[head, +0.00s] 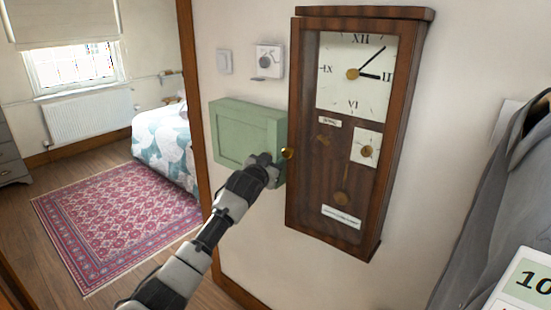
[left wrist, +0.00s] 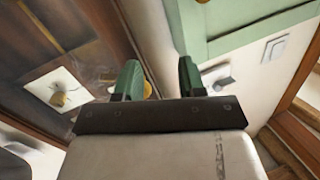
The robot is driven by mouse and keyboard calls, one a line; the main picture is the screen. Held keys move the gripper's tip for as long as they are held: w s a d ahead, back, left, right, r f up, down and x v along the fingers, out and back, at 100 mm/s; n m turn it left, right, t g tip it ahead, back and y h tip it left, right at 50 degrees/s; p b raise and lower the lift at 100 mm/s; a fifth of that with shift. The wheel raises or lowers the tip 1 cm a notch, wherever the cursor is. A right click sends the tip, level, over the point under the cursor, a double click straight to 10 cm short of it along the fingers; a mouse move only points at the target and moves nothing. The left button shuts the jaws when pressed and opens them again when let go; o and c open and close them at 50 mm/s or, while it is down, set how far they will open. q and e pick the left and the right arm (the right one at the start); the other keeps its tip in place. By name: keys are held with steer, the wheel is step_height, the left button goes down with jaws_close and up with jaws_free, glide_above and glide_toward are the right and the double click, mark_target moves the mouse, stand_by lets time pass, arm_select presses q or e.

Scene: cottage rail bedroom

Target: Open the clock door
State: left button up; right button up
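The wooden wall clock (head: 309,190) hangs on the wall with its glazed door shut, as far as the head view shows. Its small brass knob (head: 288,153) sits on the door's left edge. My left gripper (head: 274,165) is just left of the knob, in front of the green box. In the left wrist view the gripper (left wrist: 160,80) has its two fingers apart. The brass knob (left wrist: 148,88) shows there beside the left-hand finger, partly hidden by it. I cannot tell whether they touch. My right gripper is out of view.
The green wall box (head: 240,129) is mounted close left of the clock. A switch (head: 224,62) and a thermostat-like unit (head: 268,62) are above it. A grey coat (head: 495,220) hangs at the right, with a numbered card (head: 525,285) in front. A rug (head: 115,215) and bed (head: 165,140) are beyond.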

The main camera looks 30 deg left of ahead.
arm_select(q)
steer(key=shift+o, duration=0.2)
steer(key=shift+s+d+r, duration=0.6)
steer(key=shift+s+d, duration=0.1)
steer(key=s+d+p, duration=0.1)
steer(key=s+p, duration=0.3)
steer(key=s, duration=0.6)
steer(key=shift+s+d+r+p, duration=0.2)
steer(key=shift+p, duration=0.1)
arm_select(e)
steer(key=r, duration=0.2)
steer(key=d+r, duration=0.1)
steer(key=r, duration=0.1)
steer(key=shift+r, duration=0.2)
arm_select(q)
steer(key=shift+s, duration=0.1)
steer(key=s+d+b, duration=0.2)
steer(key=s+b, duration=0.2)
steer(key=s, duration=0.6)
steer(key=shift+s+f, duration=0.3)
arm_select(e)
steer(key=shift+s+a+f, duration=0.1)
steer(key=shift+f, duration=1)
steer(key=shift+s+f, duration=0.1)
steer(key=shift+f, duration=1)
